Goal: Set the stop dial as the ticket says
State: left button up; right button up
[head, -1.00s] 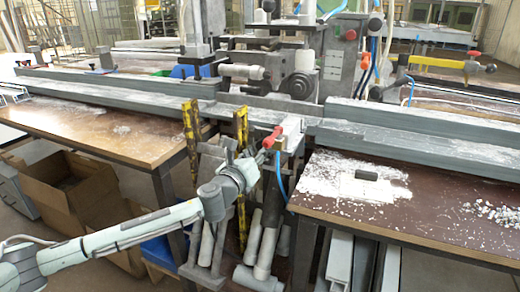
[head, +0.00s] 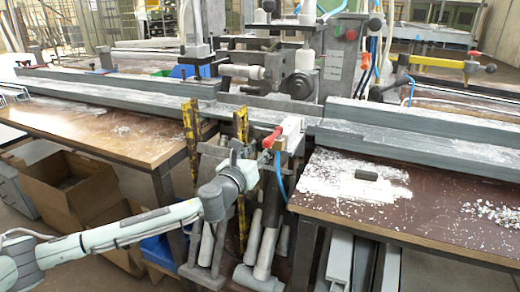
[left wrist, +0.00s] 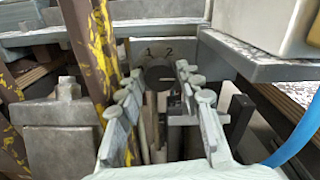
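The stop dial (left wrist: 158,77) is a dark round knob on a grey plate in the left wrist view, with the figures 1 and 2 above it. A small light mark shows on its right part; its exact setting is hard to tell. My left gripper (left wrist: 165,92) is open, with its pale fingers apart on either side of the dial in the picture. I cannot tell whether they touch it. In the head view my left gripper (head: 262,160) is below the bench rail, and the dial is not discernible. I cannot make out a ticket. My right gripper is not in view.
A red-handled clamp (head: 272,137) is just above my left gripper. Yellow-black posts (head: 241,128) stand to its left. A blue hose (head: 281,178) hangs at its right. Brown tables (head: 110,135) flank the gap; the right one carries shavings and a dark block (head: 366,173).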

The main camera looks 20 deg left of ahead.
pick_arm(q)
jog(key=s, duration=1.2)
dwell(0.4)
jog(key=s+a+f+n+g+y, duration=0.2)
jog(key=a+f+n+g, duration=0.15)
jog(key=f+n, duration=0.8)
jog(key=s+a+f+n+g+y, duration=0.2)
jog(key=s+a+f+n+g, duration=0.3)
jog(key=f, duration=1.1)
jog(key=s+d+f+n+g+h, duration=0.1)
jog(key=s+d+f+n+g, duration=0.2)
jog(key=s+f+n, duration=0.4)
jog(key=s+d+f+n+g+h, duration=0.1)
jog(key=s+d+f+n+g, duration=0.3)
jog(key=s+f+n, duration=0.4)
jog(key=s+d+f, duration=0.1)
jog(key=s+f, duration=0.6)
jog(key=f, duration=0.2)
jog(key=shift+f+h, duration=0.2)
jog(key=shift+h, duration=0.2)
jog(key=shift+s+n, duration=0.1)
jog(key=shift+n, duration=0.15)
